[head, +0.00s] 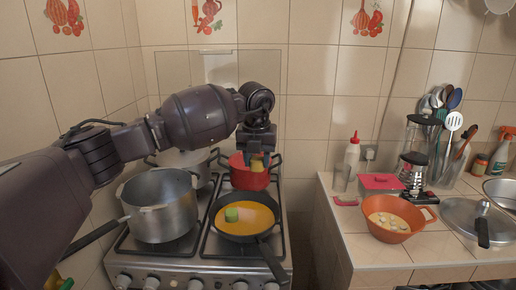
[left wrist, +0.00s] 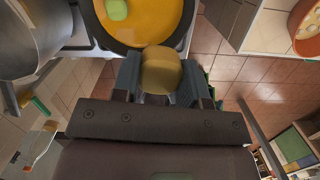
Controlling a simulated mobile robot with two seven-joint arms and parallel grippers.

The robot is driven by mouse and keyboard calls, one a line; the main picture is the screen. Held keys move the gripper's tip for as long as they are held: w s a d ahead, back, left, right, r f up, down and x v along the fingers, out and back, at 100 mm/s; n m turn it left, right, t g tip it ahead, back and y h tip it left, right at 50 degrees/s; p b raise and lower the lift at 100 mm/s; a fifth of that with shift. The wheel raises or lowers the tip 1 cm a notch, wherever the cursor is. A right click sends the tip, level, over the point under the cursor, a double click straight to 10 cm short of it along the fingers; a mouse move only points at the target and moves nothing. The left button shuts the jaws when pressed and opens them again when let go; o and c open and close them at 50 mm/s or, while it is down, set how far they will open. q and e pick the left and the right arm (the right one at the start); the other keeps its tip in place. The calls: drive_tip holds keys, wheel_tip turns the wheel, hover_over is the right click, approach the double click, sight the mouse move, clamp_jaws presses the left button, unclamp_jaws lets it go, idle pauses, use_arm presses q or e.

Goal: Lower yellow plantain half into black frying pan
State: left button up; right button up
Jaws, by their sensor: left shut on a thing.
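My left gripper (head: 257,155) is shut on the yellow plantain half (head: 257,165). In the left wrist view the plantain half (left wrist: 160,72) sits between the two fingers (left wrist: 160,85). The black frying pan (head: 270,236) is on the front right of the stove, with orange liquid in it and a green piece (head: 231,214) lying there. In the head view the gripper appears above and behind the pan, in front of the red pot. The pan (left wrist: 92,22) also shows at the top of the left wrist view, apart from the plantain. My right gripper is out of view.
A large silver pot (head: 160,210) stands left of the pan. A red pot (head: 249,178) and another silver pot (head: 188,161) are behind. The pan's handle points toward the front right. The counter at right holds an orange bowl (head: 394,232) and a lid (head: 470,222).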

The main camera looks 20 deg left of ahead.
use_arm(q)
drive_tip(key=shift+w+r+n, duration=0.5)
drive_tip(key=shift+w+n, duration=0.1)
drive_tip(key=shift+n, duration=0.1)
wheel_tip(320, 180, down, 10)
drive_tip(key=b, duration=0.5)
drive_tip(key=shift+a+r, duration=0.1)
drive_tip(key=shift+f, duration=0.2)
